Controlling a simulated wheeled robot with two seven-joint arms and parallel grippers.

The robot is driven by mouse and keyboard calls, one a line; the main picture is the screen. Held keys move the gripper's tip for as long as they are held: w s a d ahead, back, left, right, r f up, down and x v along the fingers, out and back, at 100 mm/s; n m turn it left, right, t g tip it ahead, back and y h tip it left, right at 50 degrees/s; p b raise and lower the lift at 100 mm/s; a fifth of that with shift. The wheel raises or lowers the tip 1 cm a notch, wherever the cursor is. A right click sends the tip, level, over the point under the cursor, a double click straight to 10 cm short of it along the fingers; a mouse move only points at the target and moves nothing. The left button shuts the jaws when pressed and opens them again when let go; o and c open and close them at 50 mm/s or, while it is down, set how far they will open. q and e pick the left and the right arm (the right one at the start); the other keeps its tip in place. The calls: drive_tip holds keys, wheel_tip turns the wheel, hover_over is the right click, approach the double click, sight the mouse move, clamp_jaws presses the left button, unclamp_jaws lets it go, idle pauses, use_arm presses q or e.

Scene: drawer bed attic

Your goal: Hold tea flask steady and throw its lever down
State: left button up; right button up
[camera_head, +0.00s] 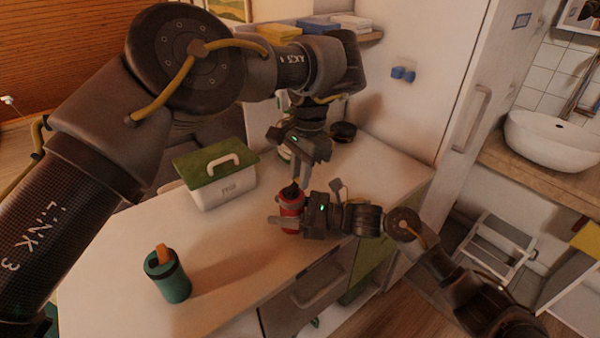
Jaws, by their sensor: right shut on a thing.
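The red tea flask (292,222) stands upright on the white counter. Its dark top (290,190) points up; I cannot make out the lever's position clearly. My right gripper (288,218) comes in from the right and is shut on the flask's body, with a finger showing across its front. My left gripper (301,178) points down from above, just over and behind the flask's top. Its fingertips are small and dark here, so I cannot tell whether they are open or touching the lever.
A teal tumbler (170,281) with an orange top piece stands at the counter's front left. A white box with a green lid (222,188) stands left of the flask. A dark bowl (343,132) is at the back. The counter (235,250) is clear between tumbler and flask.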

sight(297, 178)
use_arm(q)
drive_tip(key=o, duration=0.4)
drive_tip(key=shift+o, duration=0.2)
drive_tip(key=shift+a, duration=0.1)
drive_tip(key=shift+a+h, duration=0.25)
drive_tip(key=shift+h, duration=0.05)
drive_tip(key=shift+s+r+t+h, duration=0.2)
drive_tip(key=shift+r+t+h, duration=0.05)
drive_tip(key=shift+t+h, duration=0.15)
wheel_tip(297, 178, up, 12)
drive_tip(key=shift+w, duration=0.25)
use_arm(e)
drive_tip(key=o, duration=1.1)
drive_tip(key=shift+o, duration=0.2)
